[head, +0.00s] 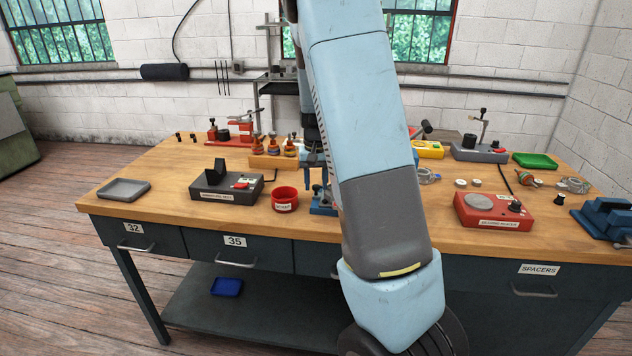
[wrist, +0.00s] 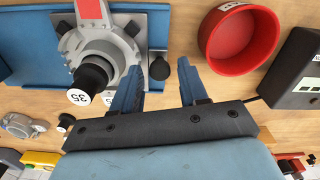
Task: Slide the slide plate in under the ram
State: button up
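In the wrist view, a blue plate-like base (wrist: 30,55) carries a grey round housing (wrist: 72,45). A black cylinder marked 35 (wrist: 92,72) stands at the housing's lower edge. A dark knob (wrist: 159,68) sticks out at the right end of this assembly; I take it for the slide plate's handle. My gripper (wrist: 158,68) is open, its two blue fingers on either side of the knob; I cannot tell whether they touch it. A red and white part (wrist: 88,10), perhaps of the ram, overhangs the housing. In the head view my arm hides most of the blue press (head: 322,203).
A red round bin (head: 285,200) stands close to the press. A dark grey tester (head: 227,188) and a grey tray (head: 123,190) lie to its left. A red box (head: 495,212) and a blue vise (head: 604,217) are at the right.

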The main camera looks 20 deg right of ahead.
grip_shut()
dwell(0.3)
